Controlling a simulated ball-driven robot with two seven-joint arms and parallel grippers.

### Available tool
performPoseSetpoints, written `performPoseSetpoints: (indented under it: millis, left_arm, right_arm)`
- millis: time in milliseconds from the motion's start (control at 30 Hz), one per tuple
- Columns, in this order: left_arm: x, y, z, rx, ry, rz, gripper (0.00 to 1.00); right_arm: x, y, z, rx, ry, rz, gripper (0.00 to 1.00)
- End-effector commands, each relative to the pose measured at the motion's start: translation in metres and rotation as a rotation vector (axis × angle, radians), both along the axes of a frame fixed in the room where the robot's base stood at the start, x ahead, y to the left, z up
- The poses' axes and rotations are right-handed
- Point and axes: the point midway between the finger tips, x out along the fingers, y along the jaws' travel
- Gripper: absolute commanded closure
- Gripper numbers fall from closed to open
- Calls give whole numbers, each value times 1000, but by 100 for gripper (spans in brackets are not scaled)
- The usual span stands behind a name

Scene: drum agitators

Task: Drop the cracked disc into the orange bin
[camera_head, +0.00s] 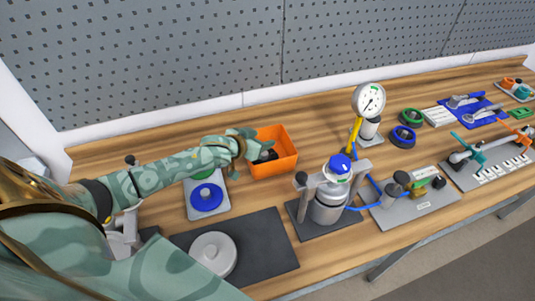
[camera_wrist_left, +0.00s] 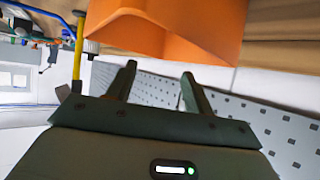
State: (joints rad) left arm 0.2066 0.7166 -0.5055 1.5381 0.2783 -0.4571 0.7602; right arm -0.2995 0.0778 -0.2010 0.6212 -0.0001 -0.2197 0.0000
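The orange bin (camera_head: 285,160) stands on the bench left of the silver vessel. Dark, rounded pieces (camera_head: 268,155) show inside it; I cannot tell whether one is the cracked disc. My left gripper (camera_head: 243,141) is at the bin's left rim, with its fingertips partly hard to make out. In the left wrist view, its two fingers (camera_wrist_left: 158,83) are apart with nothing between them, and the orange bin (camera_wrist_left: 165,30) is just beyond. No disc with a visible crack shows elsewhere. My right gripper is not in view.
A blue round part (camera_head: 206,196) sits on a grey plate below my left forearm. A pale grey lid (camera_head: 213,252) lies on a dark mat (camera_head: 263,243). The silver vessel (camera_head: 327,206) and gauge (camera_head: 369,100) stand to the right. Bare bench lies behind the bin.

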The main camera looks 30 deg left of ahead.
Motion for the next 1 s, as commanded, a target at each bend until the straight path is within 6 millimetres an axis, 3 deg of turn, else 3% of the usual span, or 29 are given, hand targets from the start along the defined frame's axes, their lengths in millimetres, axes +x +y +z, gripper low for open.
performPoseSetpoints:
  millis: [133,267,500,700,1000]
  left_arm:
    - [-5,1,2,0,2,0,48]
    - [-24,2,13,1,3,-1,48]
    - [-82,9,45,1,4,-3,48]
    - [-120,14,66,0,3,-1,48]
    - [-142,17,78,0,0,0,48]
  right_arm:
    - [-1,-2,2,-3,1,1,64]
    - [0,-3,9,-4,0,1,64]
    - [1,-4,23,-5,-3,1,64]
    - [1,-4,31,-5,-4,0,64]
    - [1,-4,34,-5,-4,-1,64]
